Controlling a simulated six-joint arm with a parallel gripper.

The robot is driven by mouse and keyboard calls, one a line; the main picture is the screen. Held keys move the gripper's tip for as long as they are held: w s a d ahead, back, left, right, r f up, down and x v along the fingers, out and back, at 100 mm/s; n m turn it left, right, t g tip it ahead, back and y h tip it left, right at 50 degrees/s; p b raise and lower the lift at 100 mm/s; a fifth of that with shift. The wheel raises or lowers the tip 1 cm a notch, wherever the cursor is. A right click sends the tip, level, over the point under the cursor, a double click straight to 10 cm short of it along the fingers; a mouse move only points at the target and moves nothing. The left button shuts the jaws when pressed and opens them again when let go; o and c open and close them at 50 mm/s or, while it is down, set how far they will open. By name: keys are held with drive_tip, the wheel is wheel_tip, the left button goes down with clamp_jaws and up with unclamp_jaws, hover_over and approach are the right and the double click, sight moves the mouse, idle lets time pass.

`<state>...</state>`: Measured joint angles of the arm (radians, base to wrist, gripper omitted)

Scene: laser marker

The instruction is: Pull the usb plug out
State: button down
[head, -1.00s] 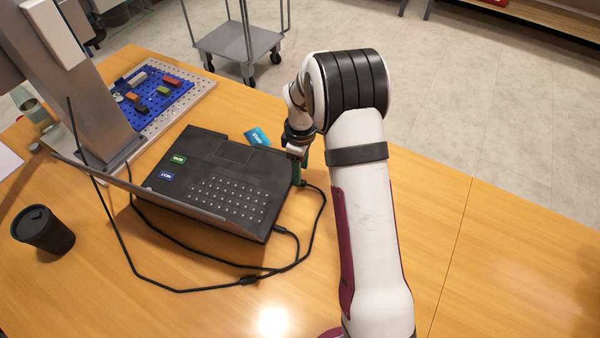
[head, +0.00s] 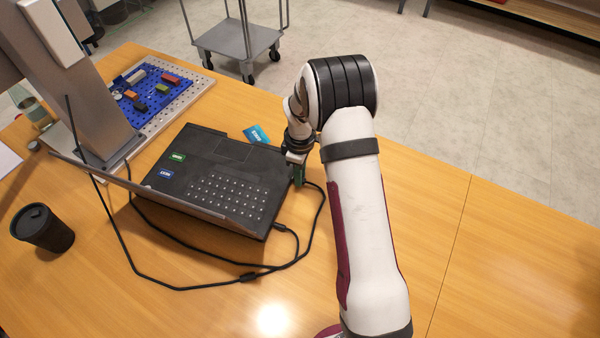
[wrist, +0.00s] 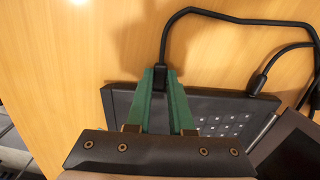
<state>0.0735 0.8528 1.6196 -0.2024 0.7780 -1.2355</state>
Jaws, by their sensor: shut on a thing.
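My gripper (head: 299,178) is at the laptop's right side. In the wrist view my gripper's green fingers (wrist: 160,72) are closed together on the black usb plug (wrist: 162,77), with its cable running away from the fingertips. The fingers hide most of the plug and the port, so I cannot tell how deep it sits.
A second plug (head: 280,228) with a cable is in the same laptop side. Black cable (head: 250,276) loops over the table. A dark cup (head: 43,229), a blue card (head: 257,133) and a blue pegboard (head: 150,92) stand around. The table right of my arm is clear.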

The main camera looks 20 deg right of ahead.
drive_tip(key=shift+s+d, duration=0.75)
drive_tip(key=shift+d, duration=0.3)
drive_tip(key=c, duration=0.8)
unclamp_jaws()
wheel_tip(320, 180, up, 16)
drive_tip(key=shift+f, duration=0.1)
